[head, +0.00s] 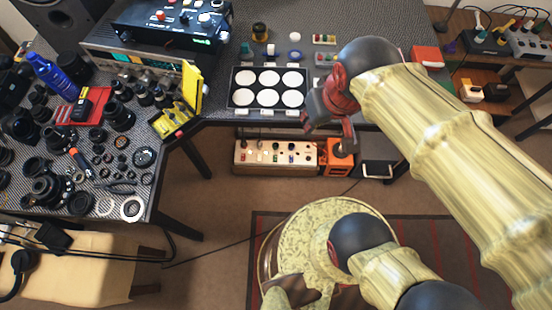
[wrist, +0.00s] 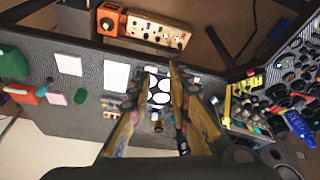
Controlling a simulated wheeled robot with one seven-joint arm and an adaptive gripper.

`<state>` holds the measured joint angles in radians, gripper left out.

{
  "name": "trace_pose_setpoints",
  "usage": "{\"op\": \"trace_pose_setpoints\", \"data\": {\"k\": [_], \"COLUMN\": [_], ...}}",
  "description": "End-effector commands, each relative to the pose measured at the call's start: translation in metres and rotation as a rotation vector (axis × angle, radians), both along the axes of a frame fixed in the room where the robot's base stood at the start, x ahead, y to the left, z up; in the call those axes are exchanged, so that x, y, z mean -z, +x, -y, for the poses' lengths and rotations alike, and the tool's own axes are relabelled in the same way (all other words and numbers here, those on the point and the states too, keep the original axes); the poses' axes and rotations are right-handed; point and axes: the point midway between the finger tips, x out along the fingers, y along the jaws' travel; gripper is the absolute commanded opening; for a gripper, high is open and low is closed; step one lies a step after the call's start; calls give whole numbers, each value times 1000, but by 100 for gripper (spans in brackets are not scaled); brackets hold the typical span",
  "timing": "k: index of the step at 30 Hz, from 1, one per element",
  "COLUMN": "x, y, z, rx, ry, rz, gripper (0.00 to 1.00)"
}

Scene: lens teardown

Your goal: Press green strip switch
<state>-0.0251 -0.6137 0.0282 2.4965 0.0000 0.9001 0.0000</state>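No green strip switch can be told for certain. A beige panel (head: 240,156) with several small knobs or switches sits low under the bench edge, and it also shows at the top of the wrist view (wrist: 140,20). Its switch colours are too small to tell surely. My gripper (head: 328,126) is beyond the bench's front edge, above and right of the panel in the head view. In the wrist view my gripper (wrist: 155,72) has its two fingers apart with nothing visible between them. It touches nothing that I can see.
An orange box (head: 340,160) stands right of the panel. A black tray (head: 233,98) with white discs lies on the bench (head: 218,75). A black control box (head: 165,30) with a green light stands behind. Lens parts crowd the left table (head: 155,200). Floor before the panel is clear.

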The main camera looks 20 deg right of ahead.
Motion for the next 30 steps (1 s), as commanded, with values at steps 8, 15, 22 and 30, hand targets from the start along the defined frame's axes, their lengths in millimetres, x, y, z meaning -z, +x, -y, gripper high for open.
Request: {"op": "trace_pose_setpoints", "data": {"k": [8, 15, 22, 30], "x": [71, 129, 194, 287], "y": [15, 37, 63, 89], "z": [-10, -22, -34, -49], "rx": [-23, -30, -24, -3], "ry": [-1, 7, 18, 29], "rz": [-242, -384, -473, -537], "gripper": [1, 0, 0, 0]}}
